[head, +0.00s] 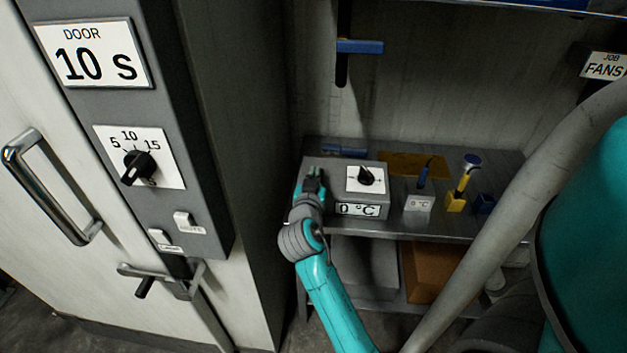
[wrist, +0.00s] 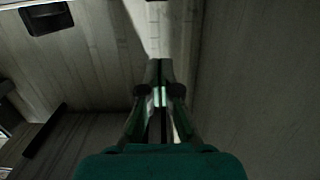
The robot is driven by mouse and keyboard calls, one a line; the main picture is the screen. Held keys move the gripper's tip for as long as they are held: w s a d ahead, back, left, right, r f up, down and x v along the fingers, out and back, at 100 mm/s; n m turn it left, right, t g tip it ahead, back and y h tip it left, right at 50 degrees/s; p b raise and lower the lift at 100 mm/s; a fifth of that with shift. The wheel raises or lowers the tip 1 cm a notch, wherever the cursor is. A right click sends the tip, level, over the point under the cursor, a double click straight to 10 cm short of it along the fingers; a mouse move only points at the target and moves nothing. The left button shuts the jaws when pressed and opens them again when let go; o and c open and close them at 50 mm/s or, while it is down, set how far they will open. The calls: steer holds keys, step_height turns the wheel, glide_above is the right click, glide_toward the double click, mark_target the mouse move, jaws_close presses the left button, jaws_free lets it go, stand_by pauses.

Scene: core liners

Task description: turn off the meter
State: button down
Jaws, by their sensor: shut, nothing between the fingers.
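A grey box with a black knob on a white dial plate (head: 365,179) and a "0 °C" display (head: 357,210) stands on the metal shelf. I cannot tell which of the two is the meter. My gripper (head: 313,175) is at the left part of the knob box, left of the dial, shut and empty. Its closed fingers also show in the wrist view (wrist: 158,70), with neither unit clearly in sight there.
A tall cabinet (head: 235,120) with a "DOOR 10 s" sign (head: 95,55), dial and handle stands on the left. A yellow-and-blue tool (head: 463,182) stands farther right on the shelf. A thick grey pipe (head: 520,210) crosses the right side. A brown box (head: 432,268) sits below.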

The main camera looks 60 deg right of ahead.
steer(key=x, duration=0.6)
steer(key=shift+w+d, duration=0.1)
steer(key=shift+d, duration=0.2)
step_height(320, 180, down, 3)
steer(key=shift+r, duration=0.1)
steer(key=shift+f, duration=0.65)
steer(key=shift+d, duration=0.1)
